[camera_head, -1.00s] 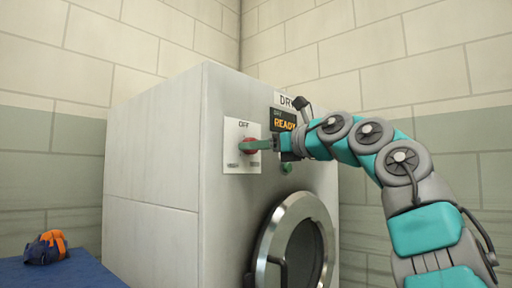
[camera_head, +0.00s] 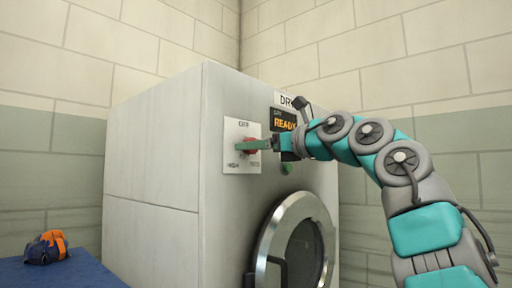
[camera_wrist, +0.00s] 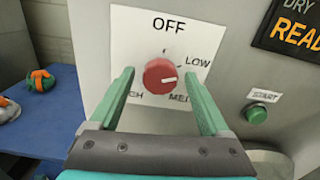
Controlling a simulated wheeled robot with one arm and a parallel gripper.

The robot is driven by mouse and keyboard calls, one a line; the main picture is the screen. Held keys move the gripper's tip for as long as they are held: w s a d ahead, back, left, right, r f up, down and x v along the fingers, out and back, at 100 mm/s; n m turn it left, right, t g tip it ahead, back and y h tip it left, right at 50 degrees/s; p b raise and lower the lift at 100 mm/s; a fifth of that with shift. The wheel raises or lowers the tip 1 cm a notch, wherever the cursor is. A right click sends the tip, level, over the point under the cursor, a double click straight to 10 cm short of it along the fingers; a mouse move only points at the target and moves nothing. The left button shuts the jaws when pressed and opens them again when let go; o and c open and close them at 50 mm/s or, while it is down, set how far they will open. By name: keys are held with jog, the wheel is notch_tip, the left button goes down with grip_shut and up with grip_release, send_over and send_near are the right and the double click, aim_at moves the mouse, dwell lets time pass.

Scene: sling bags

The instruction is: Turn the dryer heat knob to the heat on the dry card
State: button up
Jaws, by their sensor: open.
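The red heat knob (camera_wrist: 160,76) sits on a white dial plate (camera_wrist: 148,42) on the dryer front (camera_head: 228,185). The plate reads OFF at top, LOW at upper right and MED at lower right; the lower left label is partly hidden by a finger. The knob's white mark points right, between LOW and MED. My gripper (camera_wrist: 158,72) is open, with one green finger on each side of the knob and a gap visible on both sides. In the head view my gripper (camera_head: 256,145) reaches the knob from the right. I cannot make out a dry card.
A display (camera_head: 284,120) reading READY and a green START button (camera_wrist: 256,113) are right of the dial. The round dryer door (camera_head: 298,245) is below. A blue table (camera_head: 65,272) at left holds an orange and blue bundle (camera_head: 46,247).

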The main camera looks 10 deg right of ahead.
jog(key=shift+s+d, duration=0.1)
jog(key=b+v, duration=0.2)
jog(key=v, duration=0.5)
jog(key=shift+s+b, duration=0.2)
jog(key=shift+b, duration=0.15)
jog(key=shift+d, duration=0.15)
